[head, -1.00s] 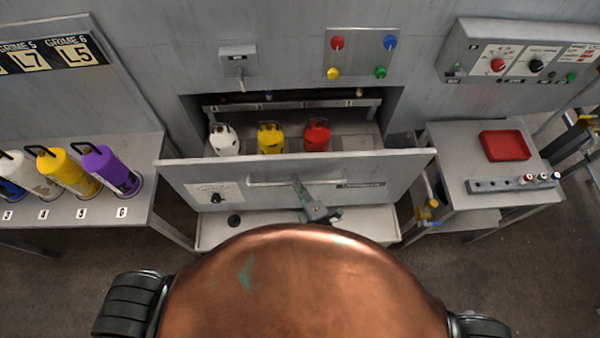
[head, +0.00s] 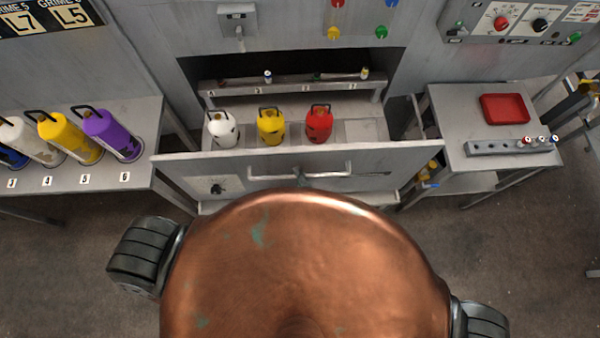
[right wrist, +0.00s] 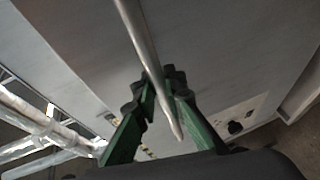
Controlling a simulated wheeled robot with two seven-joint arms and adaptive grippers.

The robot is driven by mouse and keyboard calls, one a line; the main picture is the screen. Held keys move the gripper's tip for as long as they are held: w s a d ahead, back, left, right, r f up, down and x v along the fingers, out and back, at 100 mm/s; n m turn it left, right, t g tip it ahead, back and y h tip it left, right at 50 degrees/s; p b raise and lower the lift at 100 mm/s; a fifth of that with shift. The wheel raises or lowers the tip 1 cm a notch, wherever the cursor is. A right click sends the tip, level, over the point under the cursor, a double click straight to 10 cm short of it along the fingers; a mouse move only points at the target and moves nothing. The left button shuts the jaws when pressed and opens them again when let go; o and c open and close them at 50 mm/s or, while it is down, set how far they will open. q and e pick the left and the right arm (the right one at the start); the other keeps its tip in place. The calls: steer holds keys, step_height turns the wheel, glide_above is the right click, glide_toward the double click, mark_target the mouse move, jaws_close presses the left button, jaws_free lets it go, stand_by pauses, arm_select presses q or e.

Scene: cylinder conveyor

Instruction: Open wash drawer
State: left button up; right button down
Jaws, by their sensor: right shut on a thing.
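The wash drawer (head: 400,160) is a grey box standing open, pulled out from the machine in the head view. Its front has a long bar handle (head: 338,174), which also shows in the right wrist view (right wrist: 140,40). My right gripper (right wrist: 162,82) is shut on this bar, its green fingers on either side. In the head view only a small part of the right gripper (head: 303,181) shows; my copper body hides the rest. Inside the drawer stand a white canister (head: 223,130), a yellow canister (head: 271,128) and a red canister (head: 319,126). My left gripper is not in view.
A left table (head: 140,115) holds several cylinders, including a purple one (head: 110,135). A right table (head: 440,105) carries a red tray (head: 505,109) and a grey rack (head: 490,148). An empty slot shows beside the red canister. Floor is open at both sides.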

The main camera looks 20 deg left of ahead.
steer(key=c, duration=2.4)
jaws_free()
steer(key=shift+o, duration=0.7)
steer(key=o, duration=0.3)
steer(key=shift+s+d, duration=0.2)
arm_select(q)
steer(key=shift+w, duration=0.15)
arm_select(e)
steer(key=v, duration=1.1)
steer(key=shift+s+d, duration=0.15)
steer(key=shift+d, duration=0.05)
